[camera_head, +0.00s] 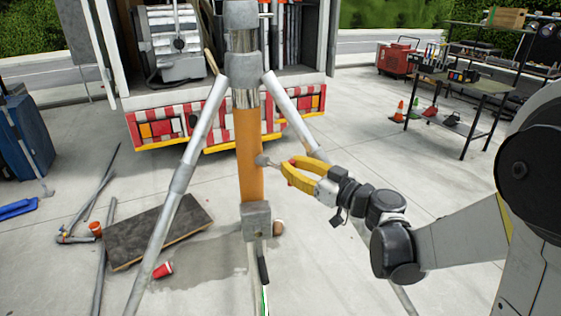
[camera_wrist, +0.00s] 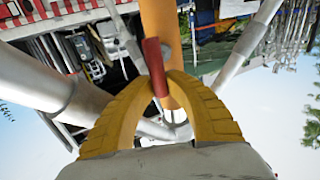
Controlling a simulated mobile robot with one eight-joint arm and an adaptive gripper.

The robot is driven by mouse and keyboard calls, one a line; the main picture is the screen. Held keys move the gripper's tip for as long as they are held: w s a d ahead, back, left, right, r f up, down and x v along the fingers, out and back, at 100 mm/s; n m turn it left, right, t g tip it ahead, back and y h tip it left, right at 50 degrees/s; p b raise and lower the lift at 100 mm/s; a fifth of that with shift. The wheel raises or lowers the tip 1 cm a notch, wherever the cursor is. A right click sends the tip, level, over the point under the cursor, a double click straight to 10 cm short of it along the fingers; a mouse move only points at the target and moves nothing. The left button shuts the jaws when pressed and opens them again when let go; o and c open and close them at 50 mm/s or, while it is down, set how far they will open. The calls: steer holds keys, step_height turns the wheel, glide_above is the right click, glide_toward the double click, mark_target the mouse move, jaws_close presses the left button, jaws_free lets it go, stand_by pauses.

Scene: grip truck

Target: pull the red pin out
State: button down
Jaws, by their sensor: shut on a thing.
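The red pin (camera_wrist: 155,66) shows in the wrist view between the tips of my gripper's yellow fingers, in front of the orange post (camera_wrist: 161,22). My gripper (camera_head: 277,162) is shut on the pin, with its fingers bowed around an open middle. In the head view it reaches from the right to the side of the orange post (camera_head: 247,150). A small grey knob shows at the fingertips there, and the pin is mostly hidden by the fingers. I cannot tell how far the pin sits in the post.
Grey tripod legs (camera_head: 186,170) spread from the post. A truck (camera_head: 170,110) with a striped bumper stands behind. A shelf table (camera_head: 462,84) stands at the right.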

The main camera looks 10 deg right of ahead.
steer(key=shift+s+d, duration=0.25)
steer(key=shift+s, duration=0.1)
steer(key=c, duration=1.4)
jaws_free()
steer(key=shift+d, duration=0.15)
steer(key=shift+o, duration=0.2)
steer(key=shift+s, duration=0.1)
steer(key=v, duration=1.2)
